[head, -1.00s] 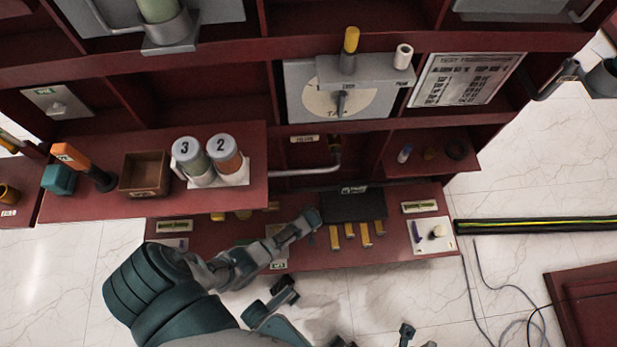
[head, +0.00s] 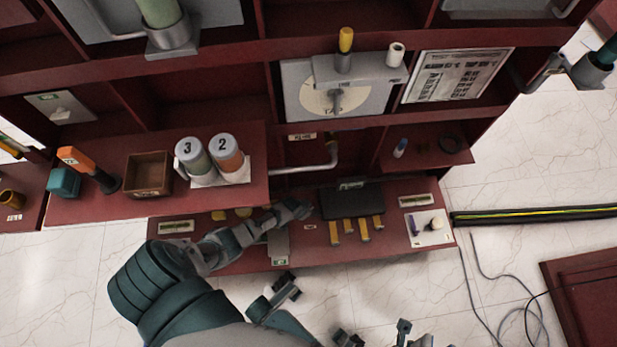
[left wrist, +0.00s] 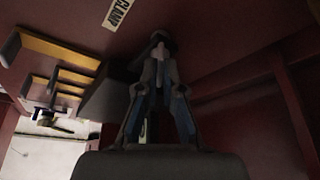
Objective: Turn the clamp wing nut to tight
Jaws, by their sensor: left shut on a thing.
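My left gripper (head: 296,211) reaches over the lower red shelf, left of a black box (head: 352,201). In the left wrist view, its two fingers (left wrist: 160,55) converge on a small dark knob-like part, the clamp wing nut (left wrist: 159,37), and are shut on it. The fingers hide much of the nut, so its angle cannot be read. A partly cropped clamp label (left wrist: 117,14) is beside it. In the head view the gripper hides the nut. Parts that look like my right gripper (head: 345,337) show at the bottom edge, away from the shelf; its opening is unclear.
Yellow-tipped pieces (head: 364,231) project from the black box's front. A grey plate (head: 278,246) lies below my left gripper. A white panel (head: 429,228) is at the shelf's right. Canisters (head: 226,153) and a brown bin (head: 148,174) stand on the higher left shelf.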

